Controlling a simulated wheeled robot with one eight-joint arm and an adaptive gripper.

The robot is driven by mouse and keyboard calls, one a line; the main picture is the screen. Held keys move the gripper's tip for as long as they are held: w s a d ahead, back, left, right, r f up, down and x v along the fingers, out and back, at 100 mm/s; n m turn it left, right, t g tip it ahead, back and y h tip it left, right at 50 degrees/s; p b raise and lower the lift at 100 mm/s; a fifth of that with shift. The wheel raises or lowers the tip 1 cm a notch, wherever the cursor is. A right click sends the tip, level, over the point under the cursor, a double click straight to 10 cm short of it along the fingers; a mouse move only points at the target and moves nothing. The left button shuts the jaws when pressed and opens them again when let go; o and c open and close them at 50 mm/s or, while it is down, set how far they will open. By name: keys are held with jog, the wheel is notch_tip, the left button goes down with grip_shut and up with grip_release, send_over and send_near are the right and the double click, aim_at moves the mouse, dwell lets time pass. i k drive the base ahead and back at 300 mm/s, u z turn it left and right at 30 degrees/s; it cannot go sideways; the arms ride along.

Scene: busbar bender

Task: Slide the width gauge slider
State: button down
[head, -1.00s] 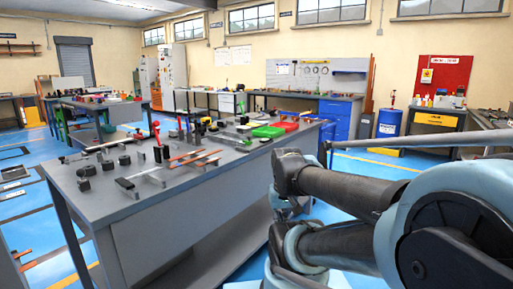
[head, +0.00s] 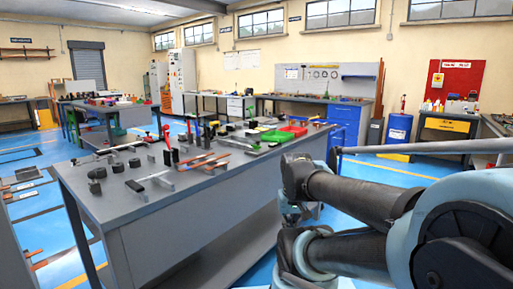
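A grey workbench (head: 215,200) stands in front of me in the head view. Several small metal and black tools and copper-coloured bars (head: 203,160) lie on its top. I cannot tell which of these parts, if any, is the width gauge slider; they are too small. My arm (head: 365,195) reaches in from the right and is folded in front of the bench's right end. The fingers of my gripper cannot be made out, and no contact with anything on the bench shows.
A blue drum (head: 397,133) and a yellow-fronted cabinet (head: 446,126) stand behind on the right. Another workbench (head: 112,112) is at the back left.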

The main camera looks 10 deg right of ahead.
aim_at(258, 146)
jog(key=k, duration=1.3)
jog(key=z, duration=0.3)
jog(key=i, duration=2.05)
jog(key=u, duration=0.6)
